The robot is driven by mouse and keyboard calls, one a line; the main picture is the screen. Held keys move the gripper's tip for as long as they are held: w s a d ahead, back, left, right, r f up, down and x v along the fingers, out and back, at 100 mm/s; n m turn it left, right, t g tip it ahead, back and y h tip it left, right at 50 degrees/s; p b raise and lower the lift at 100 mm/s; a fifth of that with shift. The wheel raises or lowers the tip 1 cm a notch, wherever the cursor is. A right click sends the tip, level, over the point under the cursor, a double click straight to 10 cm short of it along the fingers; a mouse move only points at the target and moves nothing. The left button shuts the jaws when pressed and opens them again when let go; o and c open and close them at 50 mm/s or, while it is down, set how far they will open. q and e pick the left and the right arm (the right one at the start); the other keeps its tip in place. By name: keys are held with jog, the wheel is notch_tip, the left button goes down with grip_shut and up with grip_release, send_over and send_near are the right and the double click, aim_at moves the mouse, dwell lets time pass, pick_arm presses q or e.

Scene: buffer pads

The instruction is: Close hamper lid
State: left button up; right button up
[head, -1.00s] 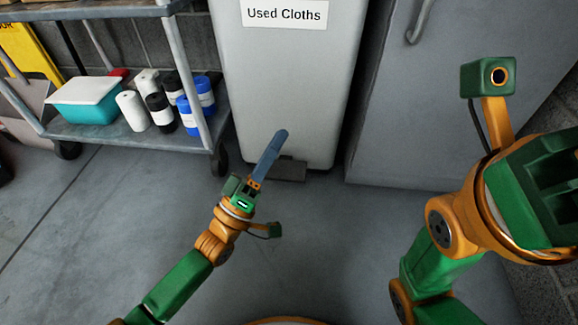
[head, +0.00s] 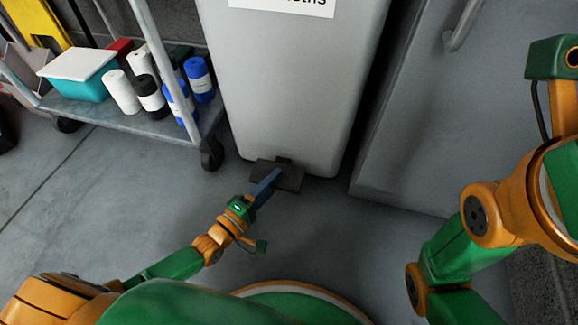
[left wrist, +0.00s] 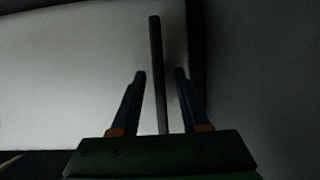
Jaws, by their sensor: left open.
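The hamper (head: 290,80) is a tall pale grey bin with a partly cut-off white label. Its lid is out of frame. A dark foot pedal (head: 291,182) sticks out low at its front. My left gripper (head: 270,180) is low at the pedal, pointing toward the hamper. In the left wrist view its two blue fingers (left wrist: 158,73) are apart, and the pedal (left wrist: 157,60) shows as a thin dark upright bar between them. I cannot tell whether they touch it. My right arm is at the right edge, with its fingers out of frame.
A wheeled metal cart (head: 140,118) stands left of the hamper, holding a teal box (head: 82,85) and several rolls. A grey cabinet (head: 430,130) with a handle stands on the right. The floor (head: 110,200) left of my gripper is clear.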

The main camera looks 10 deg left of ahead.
aim_at(289, 166)
pick_arm(q)
jog(key=b+x, duration=0.1)
jog(key=x, duration=0.3)
jog(key=shift+w+d+f+b, duration=0.1)
jog(key=shift+w+f+b, duration=0.05)
jog(key=shift+b, duration=0.25)
jog(key=shift+w, duration=0.1)
grip_shut()
dwell(0.9)
